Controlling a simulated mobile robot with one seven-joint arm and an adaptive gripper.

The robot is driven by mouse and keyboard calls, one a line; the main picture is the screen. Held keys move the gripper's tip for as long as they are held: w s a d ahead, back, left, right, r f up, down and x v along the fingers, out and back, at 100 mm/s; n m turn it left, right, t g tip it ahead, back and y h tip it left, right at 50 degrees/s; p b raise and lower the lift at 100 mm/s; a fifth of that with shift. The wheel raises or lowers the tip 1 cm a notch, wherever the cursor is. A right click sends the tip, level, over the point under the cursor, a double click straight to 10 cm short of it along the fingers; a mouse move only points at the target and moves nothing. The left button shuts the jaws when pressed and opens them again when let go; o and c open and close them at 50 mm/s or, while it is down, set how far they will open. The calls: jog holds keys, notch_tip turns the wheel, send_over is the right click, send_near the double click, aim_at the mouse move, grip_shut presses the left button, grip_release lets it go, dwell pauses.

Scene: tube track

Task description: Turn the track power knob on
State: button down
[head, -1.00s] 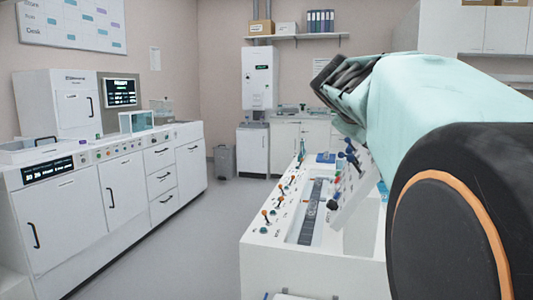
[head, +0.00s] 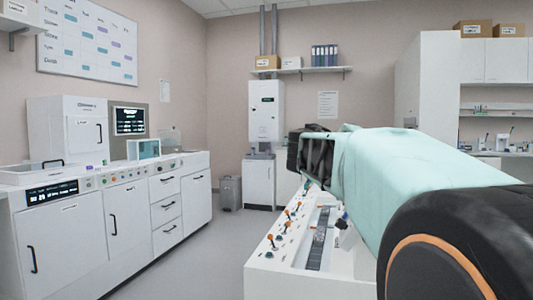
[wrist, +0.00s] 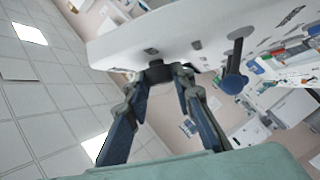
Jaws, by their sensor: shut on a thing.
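My gripper (wrist: 160,73) shows in the wrist view, its two dark fingers converging at a white panel (wrist: 120,45). The fingertips are shut on a small dark knob-like piece at the panel's edge. The fingers mostly cover this piece, and I cannot read any label on it. In the head view, my gripper (head: 308,152) is above the far part of the white track console (head: 270,285). My arm hides its fingertips and the sloped panel there. A blue lever (wrist: 233,80) stands on the panel in the wrist view, apart from the fingers.
Several orange-topped levers (head: 287,215) line the console's left side, beside a dark track strip (head: 318,240). A dark blue knob (head: 342,223) is to their right. The grey floor (head: 215,250) is clear between the console and the white cabinets (head: 125,215) at the left.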

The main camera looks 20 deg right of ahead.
dwell(0.4)
jog(key=c, duration=1.7)
grip_release()
jog(key=shift+o, duration=0.2)
jog(key=shift+r, duration=0.1)
notch_tip(320, 180, up, 10)
